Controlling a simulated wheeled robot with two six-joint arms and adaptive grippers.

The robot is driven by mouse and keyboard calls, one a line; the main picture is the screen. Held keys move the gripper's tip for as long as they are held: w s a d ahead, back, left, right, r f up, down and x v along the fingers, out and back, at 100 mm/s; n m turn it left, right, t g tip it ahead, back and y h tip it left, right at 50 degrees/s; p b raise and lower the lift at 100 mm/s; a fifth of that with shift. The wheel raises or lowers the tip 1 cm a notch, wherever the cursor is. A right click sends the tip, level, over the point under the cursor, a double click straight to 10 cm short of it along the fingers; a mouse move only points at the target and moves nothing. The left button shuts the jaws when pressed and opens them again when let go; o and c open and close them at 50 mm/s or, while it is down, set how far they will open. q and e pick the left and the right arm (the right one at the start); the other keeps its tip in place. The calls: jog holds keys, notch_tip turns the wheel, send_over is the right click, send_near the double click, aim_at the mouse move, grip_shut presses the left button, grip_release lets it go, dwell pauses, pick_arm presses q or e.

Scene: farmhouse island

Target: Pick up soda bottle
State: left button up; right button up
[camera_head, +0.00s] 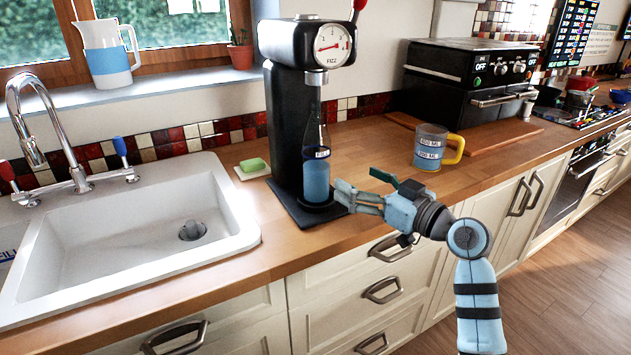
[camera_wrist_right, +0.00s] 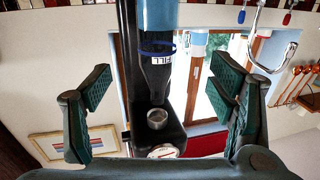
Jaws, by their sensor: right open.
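The soda bottle (camera_head: 316,178) stands upright on the base of the black soda machine, under its nozzle. It has a light blue lower body, a dark blue band and a clear neck. My right gripper (camera_head: 345,197) is open just right of the bottle's lower part, its fingers pointing at it. In the right wrist view, which is upside down, the bottle (camera_wrist_right: 158,50) shows between the two spread green-padded fingers (camera_wrist_right: 160,88). I see no finger closed on it; whether the fingertips reach past its sides I cannot tell. My left gripper is out of view.
The soda machine (camera_head: 277,125) with a gauge rises close behind the bottle. A sponge (camera_head: 252,164) and white sink (camera_head: 150,235) lie left. A blue measuring mug (camera_head: 429,147) stands right, near a black oven (camera_head: 465,80). The counter between machine and mug is clear.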

aim_at(325, 164)
jog(key=b+x, duration=0.1)
jog(key=x, duration=0.8)
jog(key=shift+w+a+f, duration=0.1)
jog(key=shift+f, duration=0.05)
jog(key=b+x, duration=0.1)
jog(key=x, duration=0.3)
jog(key=shift+w+a+f+b, duration=0.1)
jog(key=shift+w+b, duration=0.2)
jog(key=shift+w, duration=0.05)
jog(key=shift+c, duration=1)
jog(key=c, duration=1.4)
jog(key=shift+c, duration=0.2)
jog(key=shift+r, duration=0.2)
jog(key=shift+r, duration=0.3)
notch_tip(325, 164, up, 3)
jog(key=shift+f+p, duration=0.1)
jog(key=shift+p, duration=0.35)
jog(key=p+v, duration=0.2)
jog(key=v, duration=1.6)
